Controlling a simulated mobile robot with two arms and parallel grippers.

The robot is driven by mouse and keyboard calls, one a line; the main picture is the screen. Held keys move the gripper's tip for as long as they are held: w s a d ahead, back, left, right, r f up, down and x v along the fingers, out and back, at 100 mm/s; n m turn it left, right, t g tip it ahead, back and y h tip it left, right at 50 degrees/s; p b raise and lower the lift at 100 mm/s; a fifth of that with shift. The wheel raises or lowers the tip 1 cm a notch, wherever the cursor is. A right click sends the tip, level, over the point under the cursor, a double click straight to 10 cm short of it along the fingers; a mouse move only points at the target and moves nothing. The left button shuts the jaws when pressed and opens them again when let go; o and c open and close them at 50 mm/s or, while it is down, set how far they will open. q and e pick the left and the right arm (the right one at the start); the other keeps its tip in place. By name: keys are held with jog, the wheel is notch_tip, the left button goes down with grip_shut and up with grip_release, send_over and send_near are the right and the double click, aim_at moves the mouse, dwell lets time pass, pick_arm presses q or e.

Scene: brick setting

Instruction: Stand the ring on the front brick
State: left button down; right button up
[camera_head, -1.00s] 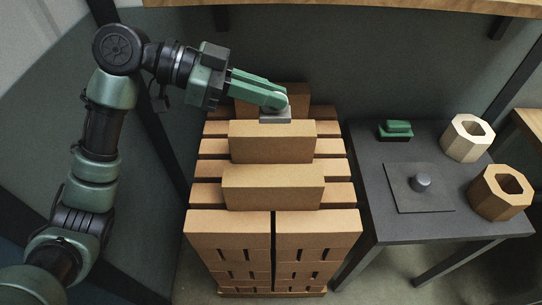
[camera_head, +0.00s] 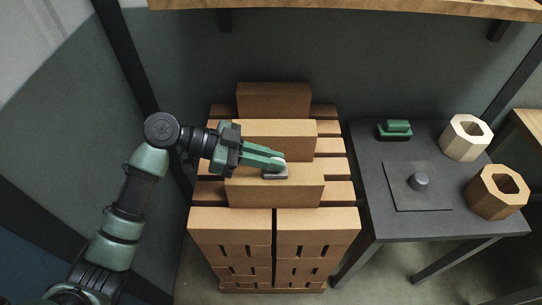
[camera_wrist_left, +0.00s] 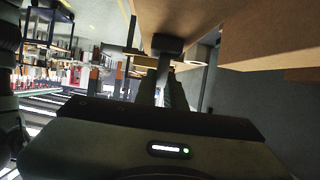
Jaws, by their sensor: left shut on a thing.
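My left gripper (camera_head: 279,163) is shut on a small flat grey piece (camera_head: 274,174), over the top of the front brick (camera_head: 274,190). The piece's full shape is hidden by the fingers, so I cannot tell that it is a ring, nor whether it touches the brick. The front brick is a tan block lying across the brick stack. The middle brick (camera_head: 268,130) and the back brick (camera_head: 273,98) lie behind it. In the left wrist view a dark block (camera_wrist_left: 168,42) shows at the finger ends. My right gripper is not in view.
A dark side table (camera_head: 375,170) on the right holds a green object (camera_head: 394,130), a dark plate (camera_head: 405,199) with a grey knob (camera_head: 418,181), a pale hexagonal hollow block (camera_head: 453,150) and a brown one (camera_head: 481,204). A wooden shelf (camera_head: 350,8) hangs above.

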pick_arm(q)
jog(key=c, duration=1.9)
grip_release()
jog(key=shift+f, duration=0.15)
jog(key=o, duration=0.4)
jog(key=b+v, duration=0.3)
jog(key=v, duration=0.8)
jog(key=shift+a+r, duration=0.45)
jog(key=shift+f, duration=0.1)
